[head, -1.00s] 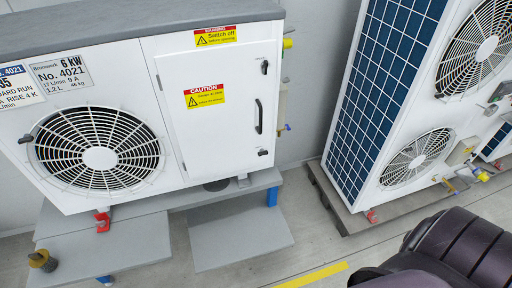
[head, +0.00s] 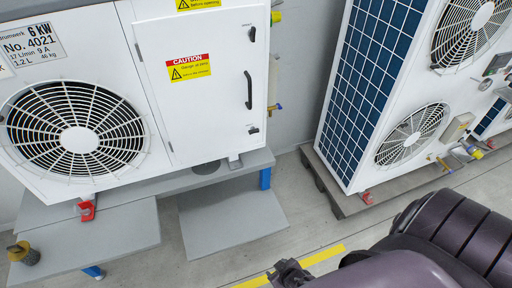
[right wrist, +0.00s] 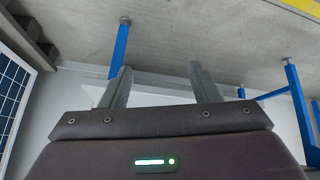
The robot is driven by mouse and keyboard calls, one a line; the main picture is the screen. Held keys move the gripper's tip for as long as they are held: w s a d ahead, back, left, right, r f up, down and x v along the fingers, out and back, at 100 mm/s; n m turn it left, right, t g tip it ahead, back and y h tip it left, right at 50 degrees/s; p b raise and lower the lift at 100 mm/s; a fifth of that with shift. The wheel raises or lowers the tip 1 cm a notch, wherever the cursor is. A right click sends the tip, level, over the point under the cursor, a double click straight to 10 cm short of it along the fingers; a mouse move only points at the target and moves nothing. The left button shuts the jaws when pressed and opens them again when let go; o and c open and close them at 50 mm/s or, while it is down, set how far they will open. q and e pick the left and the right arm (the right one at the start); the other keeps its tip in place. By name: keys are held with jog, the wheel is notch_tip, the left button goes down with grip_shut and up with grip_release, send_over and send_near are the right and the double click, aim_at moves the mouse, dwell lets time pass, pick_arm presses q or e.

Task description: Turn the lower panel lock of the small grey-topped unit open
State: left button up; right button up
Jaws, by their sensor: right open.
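The small unit (head: 198,130) is white and stands on a grey stand in the left half of the head view. Its grey top is out of frame. Its side panel (head: 205,110) looks closed and has a black handle (head: 249,90). The lower panel lock (head: 253,130) is a small dark fitting below the handle. The upper lock (head: 252,34) sits above it. My right arm enters at the lower right, well short of the panel. My right gripper (right wrist: 163,88) is open and empty in the right wrist view. My left gripper is not in view.
A tall white unit (head: 352,170) with a blue finned side and fans stands to the right on a dark pallet. A grey step plate (head: 232,222) lies below the panel. Blue legs (right wrist: 120,45) show near the right gripper. A yellow line (head: 320,257) crosses open floor.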

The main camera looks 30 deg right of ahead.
jog(key=w+d+r+m+t+h+b, duration=0.1)
jog(key=w+d+r+t+b, duration=0.15)
jog(key=w, duration=0.55)
jog(key=w+d+r+t+b, duration=0.2)
jog(key=w+r+t+b, duration=0.15)
jog(key=w, duration=0.45)
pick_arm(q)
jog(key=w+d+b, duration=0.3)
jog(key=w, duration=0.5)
pick_arm(e)
jog(key=m+t+h+b, duration=0.3)
jog(key=t+b, duration=0.4)
jog(key=t, duration=0.2)
send_near(254, 131)
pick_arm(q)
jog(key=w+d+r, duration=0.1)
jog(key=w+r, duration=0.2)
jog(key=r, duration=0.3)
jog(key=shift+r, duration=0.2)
pick_arm(e)
jog(key=x, duration=0.7)
jog(key=shift+w, duration=0.35)
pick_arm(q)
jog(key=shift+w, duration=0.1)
pick_arm(e)
jog(key=shift+d+f, duration=0.1)
jog(key=shift+f, duration=0.05)
jog(key=c, duration=1)
